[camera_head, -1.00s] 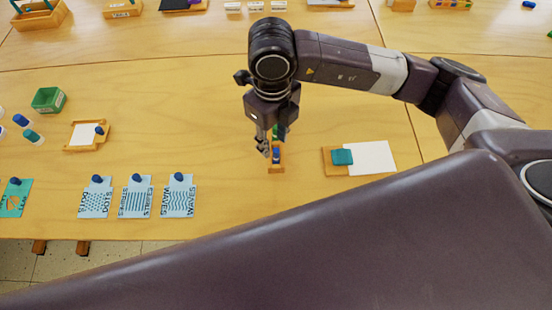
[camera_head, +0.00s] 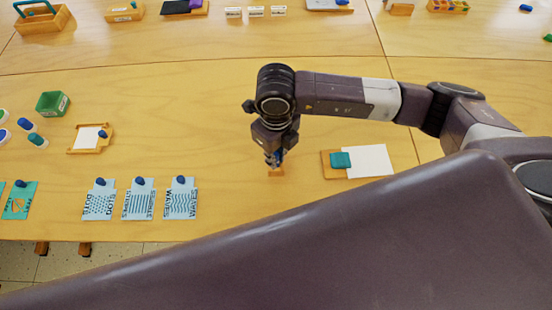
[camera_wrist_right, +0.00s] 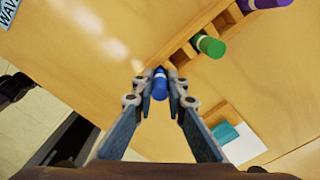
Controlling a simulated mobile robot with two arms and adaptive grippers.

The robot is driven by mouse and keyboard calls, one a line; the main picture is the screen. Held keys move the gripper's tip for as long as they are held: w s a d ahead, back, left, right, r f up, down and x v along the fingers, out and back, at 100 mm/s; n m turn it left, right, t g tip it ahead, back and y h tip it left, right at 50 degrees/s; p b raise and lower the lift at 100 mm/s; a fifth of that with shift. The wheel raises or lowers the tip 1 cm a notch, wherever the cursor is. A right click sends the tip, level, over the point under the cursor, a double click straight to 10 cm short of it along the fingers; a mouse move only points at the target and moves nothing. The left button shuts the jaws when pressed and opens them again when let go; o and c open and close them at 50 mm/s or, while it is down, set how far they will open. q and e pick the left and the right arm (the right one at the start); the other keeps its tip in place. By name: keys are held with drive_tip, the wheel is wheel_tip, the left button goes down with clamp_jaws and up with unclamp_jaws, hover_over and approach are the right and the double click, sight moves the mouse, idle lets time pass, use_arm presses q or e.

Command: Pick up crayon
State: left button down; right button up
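My right gripper (camera_head: 275,160) is low over a small wooden crayon rack (camera_head: 276,173) and hides most of it. In the right wrist view, its fingertips (camera_wrist_right: 160,74) are drawn in close on both sides of a blue crayon (camera_wrist_right: 160,86), which stands at the near end of the rack (camera_wrist_right: 182,54). A green crayon (camera_wrist_right: 211,47) and a bluish-purple crayon (camera_wrist_right: 262,3) stand in other slots of the rack. My left gripper is out of view.
A wooden tray (camera_head: 333,171) with white paper (camera_head: 368,160) and a teal block (camera_head: 341,160) lies to the right. Cards (camera_head: 182,207) with blue knobs lie at the lower left. A green box (camera_head: 53,104) stands farther left. The table between is mostly clear.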

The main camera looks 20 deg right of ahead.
clamp_jaws()
drive_tip(key=shift+r, duration=0.1)
